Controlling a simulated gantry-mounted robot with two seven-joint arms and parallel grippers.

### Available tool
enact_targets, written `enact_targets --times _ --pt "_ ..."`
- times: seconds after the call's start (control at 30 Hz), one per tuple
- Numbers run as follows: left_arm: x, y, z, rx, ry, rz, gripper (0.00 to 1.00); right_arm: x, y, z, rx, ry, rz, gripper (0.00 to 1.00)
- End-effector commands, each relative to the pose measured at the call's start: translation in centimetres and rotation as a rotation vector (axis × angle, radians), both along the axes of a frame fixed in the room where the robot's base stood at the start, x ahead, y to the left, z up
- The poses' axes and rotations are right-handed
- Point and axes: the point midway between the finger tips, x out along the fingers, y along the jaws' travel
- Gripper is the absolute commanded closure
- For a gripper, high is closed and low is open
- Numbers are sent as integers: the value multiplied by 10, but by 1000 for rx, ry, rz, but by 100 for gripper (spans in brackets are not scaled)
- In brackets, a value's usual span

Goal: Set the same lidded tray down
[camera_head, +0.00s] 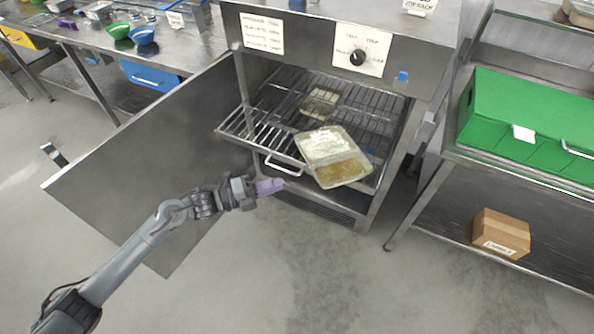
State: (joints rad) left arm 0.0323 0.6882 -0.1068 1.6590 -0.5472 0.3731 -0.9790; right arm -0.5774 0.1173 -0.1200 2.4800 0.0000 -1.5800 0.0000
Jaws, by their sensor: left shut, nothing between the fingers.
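A clear lidded tray (333,157) with a pale upper half and an amber lower half is at the front right of the wire rack (237,122) in the open cabinet. It sits at an angle, and its near end reaches past the rack's front edge. I cannot tell whether it lies flat. My left gripper (270,186), with purple fingertips, is shut and empty, left of and below the tray and apart from it. My right gripper is not in view.
A second, smaller-looking tray (320,103) lies deeper on the rack. The cabinet door (140,160) stands wide open to the left, behind my left arm. A green box (525,120) is on the right table, and a cardboard box (501,233) is on its lower shelf.

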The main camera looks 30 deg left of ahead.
Motion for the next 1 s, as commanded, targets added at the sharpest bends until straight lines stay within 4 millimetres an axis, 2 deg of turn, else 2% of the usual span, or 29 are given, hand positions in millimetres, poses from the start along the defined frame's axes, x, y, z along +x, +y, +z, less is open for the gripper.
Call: enact_targets --times 0.27,0.4,0.6,1.0 --pt "38 -39 1 -4 -2 -1 100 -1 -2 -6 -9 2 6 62" --pt "56 -36 0 -3 -1 1 100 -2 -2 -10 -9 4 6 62" --pt "70 -36 0 -1 0 0 100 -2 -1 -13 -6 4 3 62" --pt "75 -36 0 -1 1 0 100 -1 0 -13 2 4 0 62"
